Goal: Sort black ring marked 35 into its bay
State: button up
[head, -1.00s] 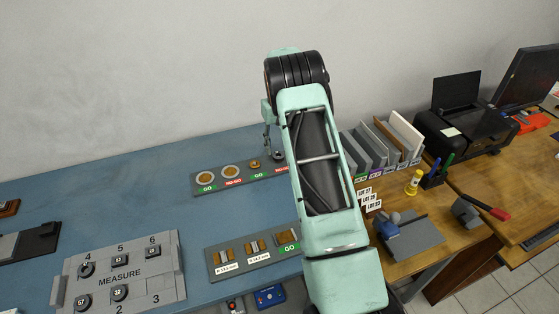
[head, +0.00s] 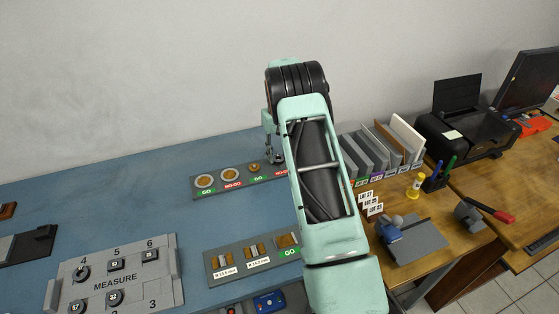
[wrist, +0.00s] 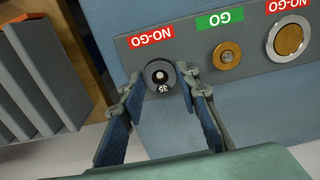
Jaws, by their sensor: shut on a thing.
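The black ring marked 35 (wrist: 160,78) sits between my fingertips in the wrist view, its white number facing the camera. A pale round spot shows in its centre; I cannot tell whether this is a gauge pin. My gripper (wrist: 161,82) is shut on the ring at the NO-GO end of the gauge plate (wrist: 190,57). In the head view my gripper (head: 273,155) is at the right end of the same plate (head: 210,191), partly hidden by my arm, and the ring cannot be made out there.
A grey MEASURE board (head: 160,287) with several numbered black pieces lies at the front left. A second gauge plate (head: 222,279) lies in front of my gripper. Upright grey dividers (head: 372,151) and LOT cards (head: 369,204) stand at the right. The blue table is clear at back left.

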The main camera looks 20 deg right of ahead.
jog(key=shift+r+p, duration=1.2)
jog(key=shift+r, duration=1.35)
jog(key=shift+s+f, duration=0.1)
jog(key=shift+s, duration=0.05)
